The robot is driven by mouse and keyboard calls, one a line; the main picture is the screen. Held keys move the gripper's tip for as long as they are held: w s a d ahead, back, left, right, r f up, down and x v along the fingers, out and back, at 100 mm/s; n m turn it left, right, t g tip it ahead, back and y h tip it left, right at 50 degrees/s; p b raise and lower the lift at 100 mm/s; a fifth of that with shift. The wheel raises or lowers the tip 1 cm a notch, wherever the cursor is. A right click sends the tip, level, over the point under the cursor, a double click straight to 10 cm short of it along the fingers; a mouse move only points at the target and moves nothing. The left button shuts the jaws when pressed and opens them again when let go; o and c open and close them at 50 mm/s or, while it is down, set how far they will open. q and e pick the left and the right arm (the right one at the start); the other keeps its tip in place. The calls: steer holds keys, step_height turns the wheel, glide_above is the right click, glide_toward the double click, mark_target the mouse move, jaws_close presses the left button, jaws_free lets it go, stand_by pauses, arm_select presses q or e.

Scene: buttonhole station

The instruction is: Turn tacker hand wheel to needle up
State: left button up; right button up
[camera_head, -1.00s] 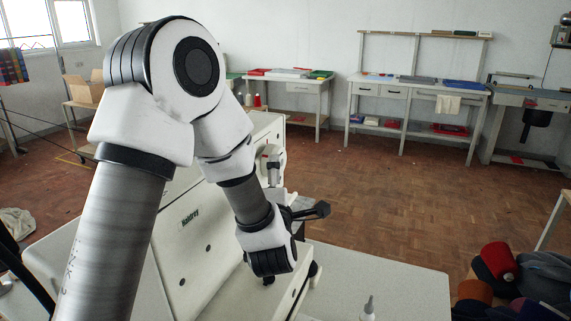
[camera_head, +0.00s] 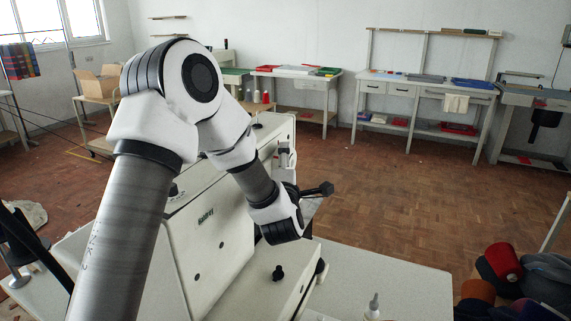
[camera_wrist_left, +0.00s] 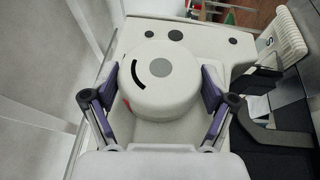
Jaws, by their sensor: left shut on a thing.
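In the left wrist view, the hand wheel (camera_wrist_left: 160,78) is a round white knob with a grey hub disc and a black arc mark at its upper left. A small red mark shows at its left side. My left gripper (camera_wrist_left: 157,92) has one purple-padded finger on each side of the wheel and is shut on it. In the head view, my left arm reaches over the white tacker (camera_head: 208,262), and my left wrist (camera_head: 280,222) hides the wheel and the fingers. The needle cannot be made out. My right gripper is in neither view.
The tacker stands on a pale table (camera_head: 400,290).

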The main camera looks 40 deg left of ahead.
arm_select(q)
steer(key=shift+r, duration=0.2)
stand_by(0.6)
steer(key=shift+r+m+g+h+p, duration=0.2)
steer(key=shift+m+g+h+p, duration=0.15)
steer(key=shift+p, duration=0.65)
steer(key=g+h+p, duration=0.1)
steer(key=g+p, duration=0.1)
steer(key=p, duration=0.4)
steer(key=m+g+h+p, duration=0.1)
steer(key=g+p, duration=0.2)
steer(key=p, duration=0.3)
steer(key=m+g+h+p, duration=0.1)
steer(key=g+p, duration=0.1)
steer(key=p, duration=0.3)
steer(key=shift+w+r+h+p, duration=0.2)
steer(key=shift+r+h+p, duration=0.1)
steer(key=shift+p, duration=0.1)
steer(key=shift+f+m+g+p, duration=0.3)
steer(key=shift+g+p, duration=0.15)
steer(key=shift+p, duration=0.1)
steer(key=o, duration=0.8)
steer(key=shift+o, duration=0.9)
steer(key=shift+f, duration=0.15)
